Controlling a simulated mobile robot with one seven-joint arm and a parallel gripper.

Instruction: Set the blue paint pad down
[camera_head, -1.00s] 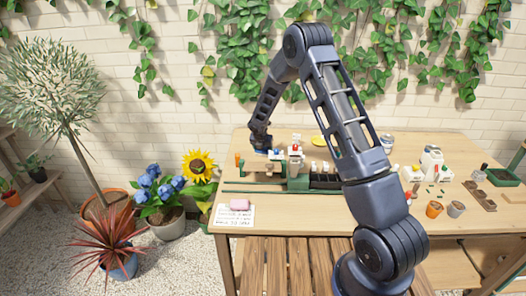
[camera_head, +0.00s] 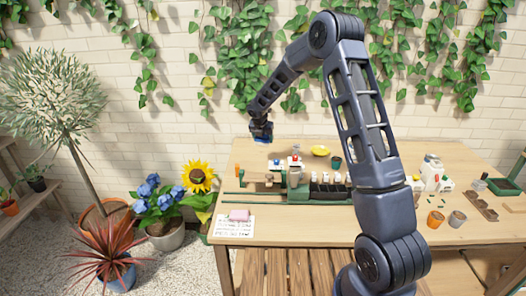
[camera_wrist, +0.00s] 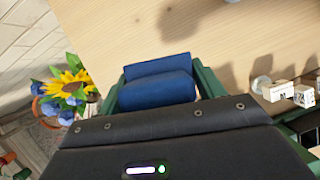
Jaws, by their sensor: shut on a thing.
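The blue paint pad (camera_wrist: 157,92) is a blue block with a rounded near face, held between the green fingers in the wrist view. My gripper (camera_head: 262,133) is shut on it, above the back left of the table in the head view. There the pad shows only as a small dark blue patch (camera_head: 263,140) at the gripper's tip. In the wrist view the pad's lower edge is hidden by the gripper's dark body. The wooden table (camera_head: 390,215) is below, with the pad apart from it.
White blocks with a blue top (camera_head: 276,165) and a red top (camera_head: 295,161) stand below the gripper by a green rack (camera_head: 325,195). A yellow dish (camera_head: 320,150) lies behind. A pink block (camera_head: 239,215) rests on a written sheet (camera_head: 233,229) at the front left. Bare wood surrounds the sheet's right side.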

